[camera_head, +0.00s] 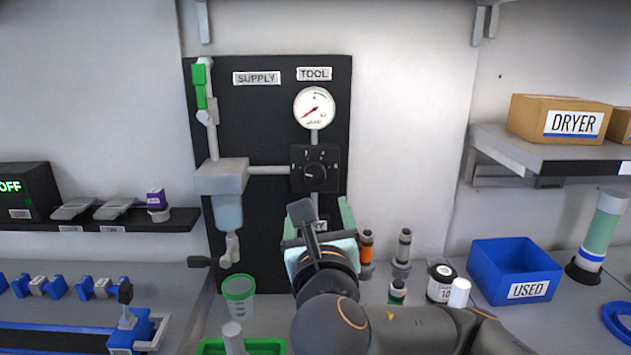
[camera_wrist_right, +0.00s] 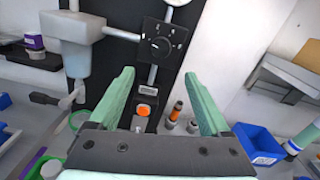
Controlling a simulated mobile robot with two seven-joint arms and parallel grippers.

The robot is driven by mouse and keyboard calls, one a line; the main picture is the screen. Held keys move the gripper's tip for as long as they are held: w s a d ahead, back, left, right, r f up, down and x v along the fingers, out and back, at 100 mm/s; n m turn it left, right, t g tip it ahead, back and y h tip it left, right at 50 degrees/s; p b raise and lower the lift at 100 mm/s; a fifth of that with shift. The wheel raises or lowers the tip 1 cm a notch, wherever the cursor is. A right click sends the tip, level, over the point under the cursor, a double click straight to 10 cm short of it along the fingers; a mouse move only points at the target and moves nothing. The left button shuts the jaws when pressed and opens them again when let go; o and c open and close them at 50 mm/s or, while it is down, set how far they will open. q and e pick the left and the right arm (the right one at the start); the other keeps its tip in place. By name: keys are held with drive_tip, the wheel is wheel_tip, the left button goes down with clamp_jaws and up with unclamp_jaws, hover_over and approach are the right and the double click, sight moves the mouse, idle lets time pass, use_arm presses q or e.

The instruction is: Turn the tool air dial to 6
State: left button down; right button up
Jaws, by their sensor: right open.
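The tool air dial (camera_head: 315,173) is a round black knob on a square black plate with white marks, on the black wall panel under the TOOL label. It also shows in the right wrist view (camera_wrist_right: 162,45). Its marks are too small to read surely. The round white gauge (camera_head: 314,108) above it has a red needle pointing to the lower left. My right gripper (camera_head: 318,218) is open and empty, just below the dial in the head view. In the right wrist view its green fingers (camera_wrist_right: 159,75) are spread wide, with the dial beyond and between them, untouched. My left gripper is out of view.
A grey filter with a clear bowl (camera_head: 229,212) hangs left of the dial, joined by a pipe. A green-rimmed cup (camera_head: 238,293) stands below it. Orange and grey fittings (camera_head: 366,247) and a blue USED bin (camera_head: 514,272) stand to the right.

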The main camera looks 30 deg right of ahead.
sight(315, 178)
drive_tip(key=b+x, duration=0.6)
drive_tip(key=x, duration=0.5)
drive_tip(key=shift+w+d+b, duration=0.15)
drive_tip(key=shift+d+b, duration=0.1)
drive_tip(key=shift+b, duration=0.05)
drive_tip(key=shift+w+d, duration=0.2)
drive_tip(key=shift+w, duration=0.1)
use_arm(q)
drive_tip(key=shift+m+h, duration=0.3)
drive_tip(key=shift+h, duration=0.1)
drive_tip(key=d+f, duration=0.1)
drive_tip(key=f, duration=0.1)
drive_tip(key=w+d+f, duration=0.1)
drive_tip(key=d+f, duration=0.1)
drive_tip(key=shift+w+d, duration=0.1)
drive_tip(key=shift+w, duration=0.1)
use_arm(e)
drive_tip(key=shift+w+r, duration=0.1)
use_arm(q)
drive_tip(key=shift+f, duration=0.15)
use_arm(e)
clamp_jaws()
